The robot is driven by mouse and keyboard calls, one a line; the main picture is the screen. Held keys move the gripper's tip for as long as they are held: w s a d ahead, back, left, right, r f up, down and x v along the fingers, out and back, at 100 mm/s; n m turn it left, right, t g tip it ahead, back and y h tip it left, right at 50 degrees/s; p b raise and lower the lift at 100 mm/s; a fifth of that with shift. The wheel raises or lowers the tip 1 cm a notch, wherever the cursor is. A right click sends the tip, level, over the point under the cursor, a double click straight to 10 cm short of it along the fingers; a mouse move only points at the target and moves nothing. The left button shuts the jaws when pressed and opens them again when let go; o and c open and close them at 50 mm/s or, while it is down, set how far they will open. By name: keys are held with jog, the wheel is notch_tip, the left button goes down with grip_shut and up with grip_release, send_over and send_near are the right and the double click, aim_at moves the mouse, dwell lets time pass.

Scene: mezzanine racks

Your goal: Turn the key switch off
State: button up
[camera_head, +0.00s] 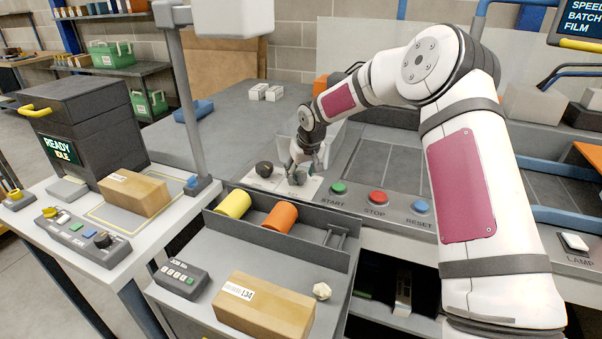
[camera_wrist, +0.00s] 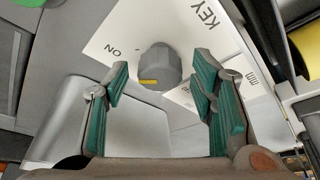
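The key switch is a grey round knob (camera_wrist: 160,68) with a yellow mark on its lower-left edge in the wrist view. It sits on a white plate (camera_wrist: 128,38) printed KEY and ON, with ON to the knob's upper left. My gripper (camera_wrist: 163,78) is open, its green-padded fingers on either side of the knob. I see gaps between pads and knob, so it does not appear gripped. In the head view my gripper (camera_head: 300,168) is low over the KEY plate and largely hides the switch. No OFF label is visible.
A dark knob (camera_head: 264,169) stands just left of my gripper. Green START (camera_head: 338,187), red STOP (camera_head: 377,197) and blue RESET (camera_head: 421,206) buttons lie to the right. In front is a grey bin (camera_head: 337,257) with yellow (camera_head: 234,204) and orange (camera_head: 280,215) cylinders.

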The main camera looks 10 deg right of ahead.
jog(key=c, duration=0.9)
jog(key=shift+n, duration=0.3)
jog(key=n+y+b, duration=0.1)
jog(key=n, duration=0.1)
jog(key=n+y, duration=0.1)
jog(key=n, duration=0.1)
jog(key=shift+w+d+f+g+b, duration=0.1)
jog(key=shift+w+d+g+b, duration=0.1)
jog(key=shift+g+b, duration=0.15)
jog(key=n+g+y+b, duration=0.1)
jog(key=n+b, duration=0.1)
jog(key=n, duration=0.2)
jog(key=n+b, duration=0.1)
jog(key=n, duration=0.1)
jog(key=n+g+b, duration=0.1)
jog(key=n+b, duration=0.1)
jog(key=shift+w+n+g+y+b, duration=0.15)
jog(key=shift+n+g+y+b, duration=0.15)
jog(key=shift+n+y, duration=0.1)
jog(key=shift+n+g+b, duration=0.85)
jog(key=shift+n+b, duration=0.6)
jog(key=shift+n, duration=0.75)
